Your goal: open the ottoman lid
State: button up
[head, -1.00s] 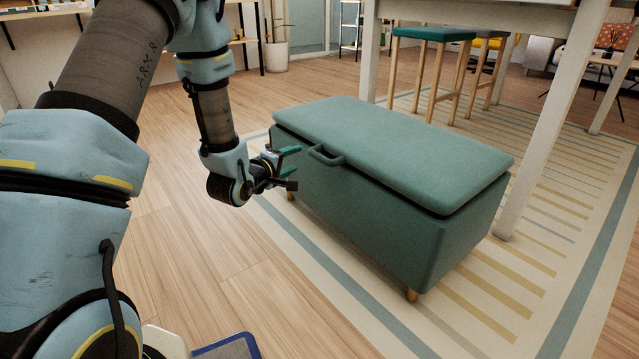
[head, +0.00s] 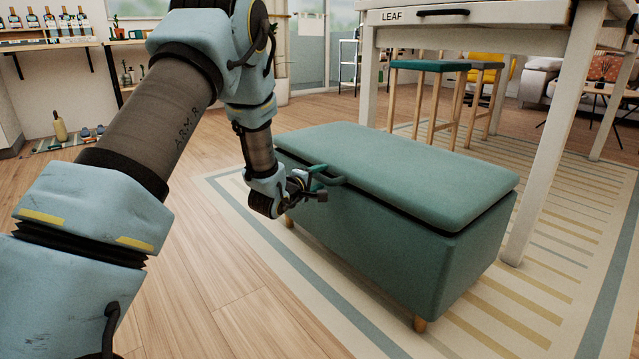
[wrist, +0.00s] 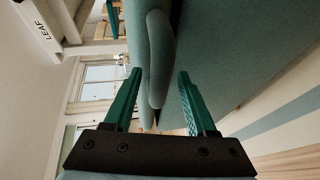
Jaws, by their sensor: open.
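The ottoman (head: 390,250) is a green box on short wooden legs, standing on the striped rug. Its padded lid (head: 400,165) lies on top, with a dark gap below its edge. A green loop handle (head: 334,182) sticks out from the lid's front edge. My gripper (head: 322,181) is at this handle, at the front left of the ottoman. In the wrist view my gripper (wrist: 160,100) is open, its two green fingers on either side of the handle (wrist: 157,60). I cannot tell whether a finger touches it.
A white table (head: 470,12) marked LEAF stands behind the ottoman, with one leg (head: 540,150) close to its right end. Stools (head: 428,75) stand under the table. The wooden floor (head: 215,270) at the front left is clear.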

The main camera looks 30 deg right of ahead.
jog(key=shift+d, duration=0.1)
jog(key=shift+c, duration=0.4)
grip_shut()
dwell(1.0)
